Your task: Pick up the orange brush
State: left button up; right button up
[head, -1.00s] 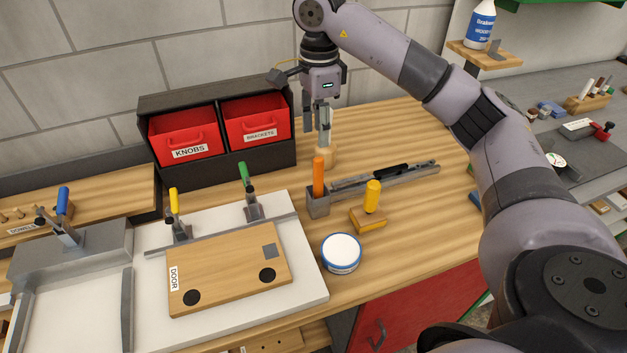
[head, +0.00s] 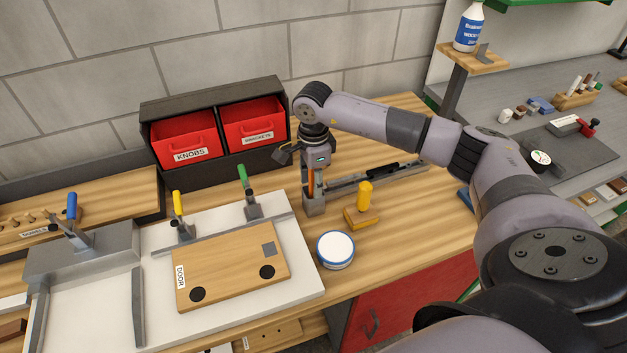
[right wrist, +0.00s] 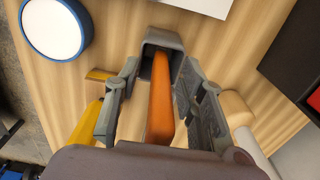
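The orange brush (head: 311,183) stands upright in a grey holder (head: 315,208) on the bench, beside the white clamping board. Only its orange handle shows; its lower end is hidden in the holder. In the right wrist view the orange handle (right wrist: 160,105) lies between my two fingers, with the holder's opening (right wrist: 163,42) beyond the fingertips. My right gripper (right wrist: 160,76) is open around the handle, with a visible gap on the left side. In the head view my right gripper (head: 313,188) points down over the holder. My left gripper is not in view.
A yellow-handled tool (head: 365,195) on a wooden block stands close right of the holder. A white tin with blue rim (head: 336,250) is in front. The green-handled clamp (head: 245,182) is left. Red bins (head: 187,140) stand behind left.

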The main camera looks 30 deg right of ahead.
jog(key=shift+f, duration=0.15)
grip_shut()
dwell(0.4)
